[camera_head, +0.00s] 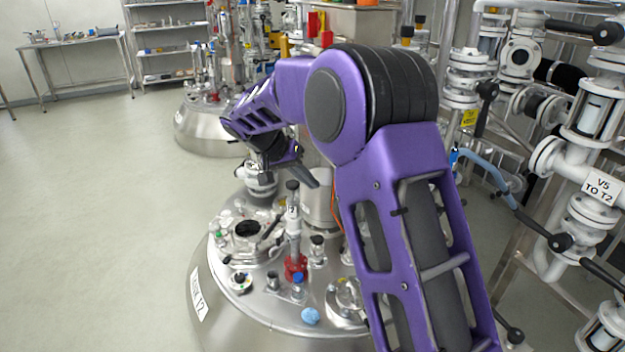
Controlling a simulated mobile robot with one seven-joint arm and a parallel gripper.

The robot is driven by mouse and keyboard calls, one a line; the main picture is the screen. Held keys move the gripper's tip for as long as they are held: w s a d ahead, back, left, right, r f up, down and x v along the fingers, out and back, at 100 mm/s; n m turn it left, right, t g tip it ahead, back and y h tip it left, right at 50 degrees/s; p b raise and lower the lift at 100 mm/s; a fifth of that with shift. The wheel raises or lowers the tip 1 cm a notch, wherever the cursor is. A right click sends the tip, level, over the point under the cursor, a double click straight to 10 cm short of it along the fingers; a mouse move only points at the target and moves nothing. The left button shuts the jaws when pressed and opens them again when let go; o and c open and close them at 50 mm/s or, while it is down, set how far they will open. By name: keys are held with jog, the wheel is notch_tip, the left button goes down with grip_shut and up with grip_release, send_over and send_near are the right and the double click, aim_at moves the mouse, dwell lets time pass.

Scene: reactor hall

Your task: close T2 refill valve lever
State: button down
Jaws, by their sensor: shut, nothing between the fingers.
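My gripper (309,178) is near the picture's middle, above the T2 tank (222,308), a steel vessel with a label on its side. Its dark fingers look shut and hold nothing that I can see. At the right, a white pipe carries a label "V5 TO T2" (601,188). More black-handled levers show there; I cannot tell which one is the T2 refill valve lever. My purple arm hides part of the tank and the pipework behind it.
Another steel tank (207,135) stands behind. Dense pipework fills the right side. The floor (90,220) at the left is clear, with a table (76,40) far back.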

jog(key=d+f, duration=0.5)
jog(key=d, duration=0.2)
jog(key=shift+w+d+f+b, duration=0.15)
jog(key=shift+w+d+b, duration=0.1)
jog(key=shift+d+b, duration=0.1)
jog(key=shift+g, duration=0.3)
